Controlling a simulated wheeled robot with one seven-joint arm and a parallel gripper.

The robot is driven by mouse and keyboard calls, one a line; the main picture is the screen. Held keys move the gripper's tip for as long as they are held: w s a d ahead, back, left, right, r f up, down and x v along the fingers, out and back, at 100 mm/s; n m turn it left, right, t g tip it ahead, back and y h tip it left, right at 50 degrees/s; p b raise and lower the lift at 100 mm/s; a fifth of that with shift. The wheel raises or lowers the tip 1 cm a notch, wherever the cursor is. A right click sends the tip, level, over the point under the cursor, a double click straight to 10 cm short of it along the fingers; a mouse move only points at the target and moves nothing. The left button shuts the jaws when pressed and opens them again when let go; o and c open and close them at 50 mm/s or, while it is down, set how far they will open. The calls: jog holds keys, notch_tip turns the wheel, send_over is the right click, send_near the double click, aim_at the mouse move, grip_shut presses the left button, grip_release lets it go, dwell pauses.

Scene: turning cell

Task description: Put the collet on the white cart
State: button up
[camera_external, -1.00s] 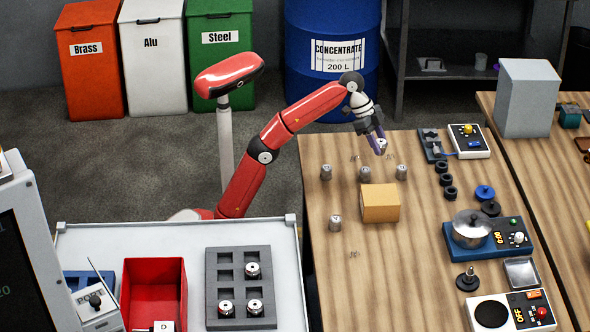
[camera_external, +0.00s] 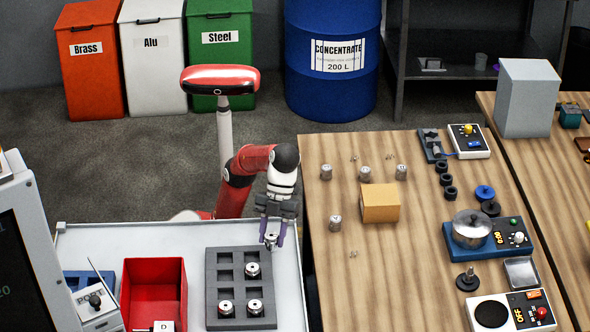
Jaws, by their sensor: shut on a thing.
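My gripper (camera_external: 272,241) is shut on a small silver collet (camera_external: 271,240), held above the right edge of the white cart (camera_external: 190,234). The purple fingers flank the collet and partly hide it. The collet looks raised above the cart top, just up and right of a dark grey rack (camera_external: 211,313). The rack stands on the cart and holds three similar collets, one at its middle right (camera_external: 252,270) and two in its bottom row. Its other pockets look empty.
A red bin (camera_external: 153,260) stands left of the rack. The wooden table (camera_external: 400,270) to the right bears several silver collets (camera_external: 335,222), a tan block (camera_external: 380,203) and a pot on a blue heater (camera_external: 471,228). The cart's back strip is clear.

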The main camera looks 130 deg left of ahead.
jog(key=s+d+m, duration=0.1)
jog(key=s+d, duration=0.1)
jog(key=s+d+m+g, duration=0.1)
jog(key=s+d, duration=0.1)
jog(key=d, duration=0.1)
jog(key=s+d+m, duration=0.1)
jog(key=s+d, duration=0.1)
jog(key=d, duration=0.1)
jog(key=shift+s, duration=0.1)
jog(key=s+d+m+g, duration=0.2)
jog(key=s+d+m, duration=0.1)
jog(key=s+d, duration=0.55)
jog(key=b, duration=0.3)
send_over(192, 269)
jog(key=shift+m, duration=0.4)
notch_tip(192, 269, down, 4)
jog(key=shift+s+f, duration=0.1)
jog(key=shift+s, duration=0.05)
jog(key=shift+f+b, duration=1)
jog(key=shift+f, duration=0.85)
jog(key=shift+f, duration=0.25)
jog(key=o, duration=1.1)
jog(key=shift+r, duration=0.1)
jog(key=shift+c, duration=0.2)
